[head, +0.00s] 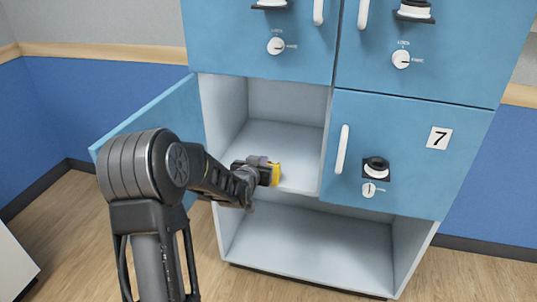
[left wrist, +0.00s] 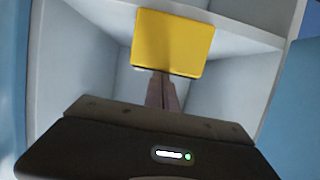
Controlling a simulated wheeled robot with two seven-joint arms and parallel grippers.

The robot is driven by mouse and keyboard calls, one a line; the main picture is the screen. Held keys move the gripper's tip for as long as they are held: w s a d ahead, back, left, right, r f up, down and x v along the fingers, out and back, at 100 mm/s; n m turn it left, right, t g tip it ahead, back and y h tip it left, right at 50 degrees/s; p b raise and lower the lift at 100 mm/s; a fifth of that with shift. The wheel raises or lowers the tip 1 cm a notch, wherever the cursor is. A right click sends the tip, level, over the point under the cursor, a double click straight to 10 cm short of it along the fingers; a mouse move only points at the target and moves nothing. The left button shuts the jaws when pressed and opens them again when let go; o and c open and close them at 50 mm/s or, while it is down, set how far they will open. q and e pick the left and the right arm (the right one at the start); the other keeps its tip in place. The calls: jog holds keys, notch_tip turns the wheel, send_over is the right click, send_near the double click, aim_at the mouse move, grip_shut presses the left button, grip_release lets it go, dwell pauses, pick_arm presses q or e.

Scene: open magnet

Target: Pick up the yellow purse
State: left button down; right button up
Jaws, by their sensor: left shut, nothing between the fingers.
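The yellow purse (head: 276,174) shows in the head view at the front edge of the open compartment, partly hidden by my left gripper (head: 262,170). In the left wrist view the purse (left wrist: 174,42) is a yellow block straight ahead of the fingertips (left wrist: 161,80). My left gripper is shut, with its fingers together and pointing at the purse's lower edge. I cannot tell whether the fingertips touch the purse. What bears the purse's weight is not clear. My right gripper is not in view.
The open compartment (head: 285,142) has pale walls and looks otherwise empty. Its blue door (head: 150,117) stands open to the left, behind my left arm. A shut blue door with a 7 (head: 405,180) is to the right. An open lower shelf (head: 310,250) lies below.

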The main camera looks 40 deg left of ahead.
pick_arm(q)
jog(key=shift+s+d+f, duration=0.15)
jog(key=shift+s+f, duration=0.25)
jog(key=shift+f, duration=0.35)
jog(key=shift+w+r+p, duration=0.15)
jog(key=shift+r+p, duration=0.2)
jog(key=shift+r, duration=0.45)
jog(key=shift+r, duration=0.1)
